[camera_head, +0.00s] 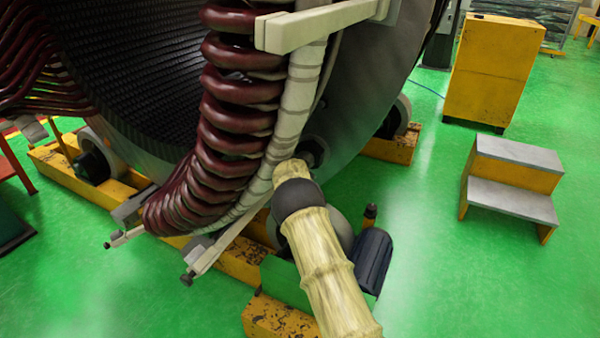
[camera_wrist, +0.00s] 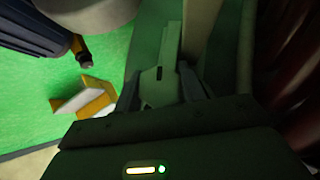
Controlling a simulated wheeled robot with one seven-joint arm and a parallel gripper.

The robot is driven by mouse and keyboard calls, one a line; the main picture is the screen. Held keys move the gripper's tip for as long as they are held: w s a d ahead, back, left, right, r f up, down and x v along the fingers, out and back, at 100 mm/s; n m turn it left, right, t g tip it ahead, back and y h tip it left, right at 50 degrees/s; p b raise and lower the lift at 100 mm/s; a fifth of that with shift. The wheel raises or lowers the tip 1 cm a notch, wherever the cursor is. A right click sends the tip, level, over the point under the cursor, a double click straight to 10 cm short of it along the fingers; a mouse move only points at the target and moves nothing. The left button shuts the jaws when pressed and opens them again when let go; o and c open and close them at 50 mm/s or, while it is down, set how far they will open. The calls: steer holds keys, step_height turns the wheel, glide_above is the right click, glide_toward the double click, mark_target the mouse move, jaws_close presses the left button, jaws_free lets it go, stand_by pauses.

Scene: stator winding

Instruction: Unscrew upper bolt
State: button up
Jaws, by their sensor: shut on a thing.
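My gripper (camera_wrist: 160,88) is in shadow in the wrist view, with its fingers shut on a dim grey-green part (camera_wrist: 172,42) that has a small dark slot. I cannot tell whether this part is the upper bolt or a piece fixed to it. In the head view my arm, in a pale cover, reaches up from the bottom to the stator (camera_head: 365,110). My gripper is hidden there behind the arm. Bolt-like ends show on the lower brackets, one at left (camera_head: 107,245) and one nearer (camera_head: 187,279). The upper bolt cannot be made out.
Dark red coils (camera_head: 235,118) and a pale bar (camera_head: 320,24) stand close to my arm. A yellow base with rollers (camera_head: 97,158) and a dark blue motor (camera_head: 373,258) lie below. Yellow steps (camera_head: 512,183) and a yellow cabinet (camera_head: 494,70) stand right on open green floor.

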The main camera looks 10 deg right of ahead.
stand_by(0.3)
steer(key=o, duration=1)
steer(key=shift+f, duration=0.1)
steer(key=shift+c, duration=0.2)
steer(key=v, duration=1.7)
steer(key=shift+s, duration=0.2)
